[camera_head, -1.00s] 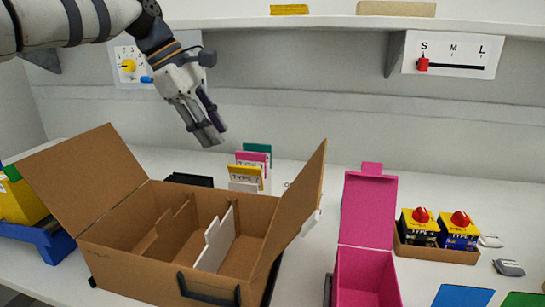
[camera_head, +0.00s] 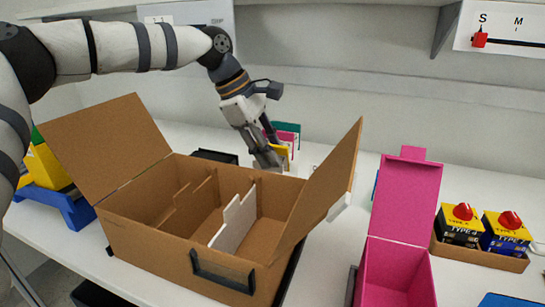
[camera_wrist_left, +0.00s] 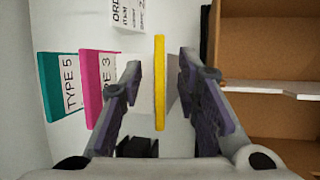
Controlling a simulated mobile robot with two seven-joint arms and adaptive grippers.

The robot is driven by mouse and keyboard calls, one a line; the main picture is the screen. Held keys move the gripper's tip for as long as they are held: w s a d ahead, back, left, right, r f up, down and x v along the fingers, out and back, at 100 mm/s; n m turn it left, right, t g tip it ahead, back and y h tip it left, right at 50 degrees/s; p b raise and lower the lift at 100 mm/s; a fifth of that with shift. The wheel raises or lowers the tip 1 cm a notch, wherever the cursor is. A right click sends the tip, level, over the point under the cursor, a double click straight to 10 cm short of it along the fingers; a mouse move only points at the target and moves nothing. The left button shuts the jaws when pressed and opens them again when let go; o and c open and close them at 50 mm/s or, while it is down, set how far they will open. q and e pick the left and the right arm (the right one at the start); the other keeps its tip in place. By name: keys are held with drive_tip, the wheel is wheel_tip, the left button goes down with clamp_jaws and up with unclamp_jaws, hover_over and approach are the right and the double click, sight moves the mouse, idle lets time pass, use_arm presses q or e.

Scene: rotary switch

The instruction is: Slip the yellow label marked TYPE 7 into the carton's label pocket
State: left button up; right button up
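The yellow label (camera_head: 285,149) stands upright among other labels behind the carton, mostly hidden by my left gripper (camera_head: 270,162). In the left wrist view the yellow label (camera_wrist_left: 160,82) shows edge-on between the fingers of my left gripper (camera_wrist_left: 158,92). The fingers are open, with gaps beside the label. Its lettering is not readable now. The brown carton (camera_head: 150,240) stands open with its flaps up and dividers inside. A black-edged label pocket (camera_head: 222,272) is on its front wall. My right gripper is not in view.
A pink label (camera_wrist_left: 97,88) and a teal label (camera_wrist_left: 58,88) stand beside the yellow one. A pink box (camera_head: 405,200) stands open right of the carton. Boxes with red knobs (camera_head: 462,212) sit in a tray at right. The carton's right flap (camera_head: 325,190) rises near my gripper.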

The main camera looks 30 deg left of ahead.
use_arm(q)
drive_tip(key=shift+r, duration=0.1)
drive_tip(key=shift+c, duration=0.6)
clamp_jaws()
